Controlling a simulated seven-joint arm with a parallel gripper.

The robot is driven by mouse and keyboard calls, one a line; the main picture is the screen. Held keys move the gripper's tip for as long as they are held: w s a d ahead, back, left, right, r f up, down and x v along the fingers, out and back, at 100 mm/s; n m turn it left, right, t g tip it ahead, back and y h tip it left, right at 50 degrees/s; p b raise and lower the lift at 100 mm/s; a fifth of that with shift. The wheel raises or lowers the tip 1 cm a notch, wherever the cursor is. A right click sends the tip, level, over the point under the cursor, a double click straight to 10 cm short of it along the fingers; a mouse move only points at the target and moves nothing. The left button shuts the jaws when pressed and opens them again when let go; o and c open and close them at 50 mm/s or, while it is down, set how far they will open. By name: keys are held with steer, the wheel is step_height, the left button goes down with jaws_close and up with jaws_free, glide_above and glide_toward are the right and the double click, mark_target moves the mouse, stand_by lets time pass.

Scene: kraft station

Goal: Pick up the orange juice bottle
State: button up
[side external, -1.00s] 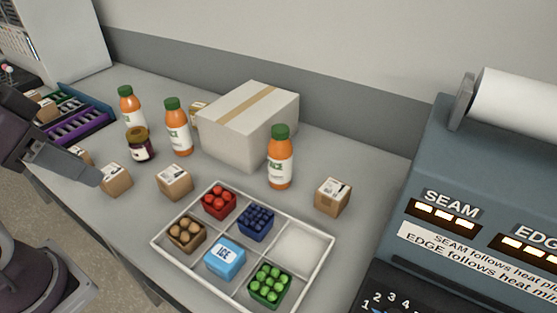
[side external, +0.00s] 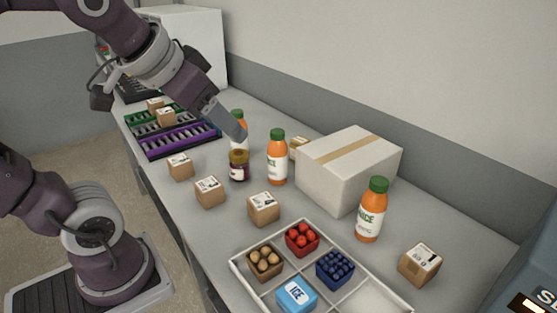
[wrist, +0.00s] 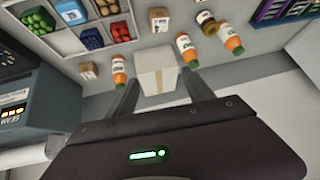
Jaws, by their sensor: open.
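Three orange juice bottles with green caps stand on the grey counter. One is right of the large carton (side external: 369,222), one is left of it (side external: 277,165), and the farthest (side external: 238,118) is partly hidden by my gripper (side external: 240,134). In the wrist view, the bottles show at left of the carton (wrist: 118,70), right of it (wrist: 186,48) and farther right (wrist: 230,38). My gripper (wrist: 164,80) is open and empty there, its fingers apart with the carton seen between them. In the side view its tip appears above the dark jar, beside the farthest bottle.
The large carton (side external: 345,175) stands against the wall side. A dark jar (side external: 238,168) is by the bottles. Several small boxes (side external: 264,209) lie along the front. A divided tray (side external: 240,268) of produce and purple and green racks (side external: 180,142) flank them.

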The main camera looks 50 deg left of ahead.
mark_target(272, 138)
steer(key=w+a+f+t, duration=0.1)
steer(key=w+a+t, duration=0.9)
steer(key=w+a, duration=0.75)
steer(key=shift+t, duration=0.3)
steer(key=f, duration=0.5)
steer(key=w+d+f, duration=0.1)
steer(key=f, duration=0.5)
steer(key=w+d+f, duration=0.1)
steer(key=f, duration=0.5)
steer(key=w, duration=0.7)
steer(key=shift+a, duration=0.3)
jaws_close()
